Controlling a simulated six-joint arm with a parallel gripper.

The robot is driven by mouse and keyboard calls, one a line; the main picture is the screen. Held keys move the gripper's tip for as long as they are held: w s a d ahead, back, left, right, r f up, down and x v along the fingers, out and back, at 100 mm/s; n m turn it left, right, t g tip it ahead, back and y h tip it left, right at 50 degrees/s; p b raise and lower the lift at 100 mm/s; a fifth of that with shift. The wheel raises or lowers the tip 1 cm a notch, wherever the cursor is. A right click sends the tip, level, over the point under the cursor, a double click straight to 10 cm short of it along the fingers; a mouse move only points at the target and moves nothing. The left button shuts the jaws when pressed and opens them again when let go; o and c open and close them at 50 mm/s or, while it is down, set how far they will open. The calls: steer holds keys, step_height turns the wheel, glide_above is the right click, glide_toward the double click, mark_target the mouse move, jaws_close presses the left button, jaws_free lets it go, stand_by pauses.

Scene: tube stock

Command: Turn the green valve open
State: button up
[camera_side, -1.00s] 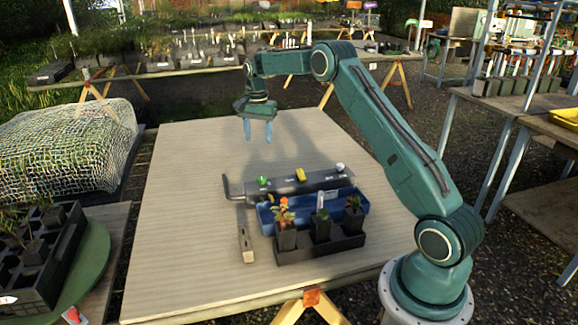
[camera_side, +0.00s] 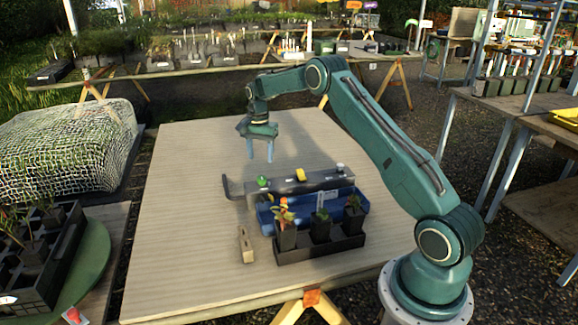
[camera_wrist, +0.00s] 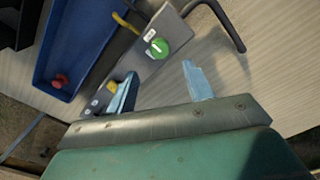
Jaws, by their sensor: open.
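The green valve (camera_side: 262,182) is a small round knob on the left part of a grey manifold bar (camera_side: 318,184) on the table. In the wrist view the green valve (camera_wrist: 157,48) shows a white mark on its face, with a white label beside it. My gripper (camera_side: 260,160) is open and empty, pointing down above and behind the green valve in the side view. In the wrist view the fingers of my gripper (camera_wrist: 160,85) are apart, with the valve beyond their tips, not touching. A yellow valve (camera_side: 301,174) and a whitish valve (camera_side: 340,166) sit farther right on the bar.
A blue trough (camera_side: 360,203) lies in front of the bar, with a black tray (camera_side: 350,243) of potted plants before it. A bent dark pipe (camera_side: 226,188) leaves the bar's left end. The table's left and back are clear.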

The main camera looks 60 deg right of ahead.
mark_target(262, 177)
step_height(262, 177, down, 8)
steer(key=shift+f, duration=0.1)
stand_by(0.4)
steer(key=shift+c, duration=0.2)
steer(key=c, duration=0.9)
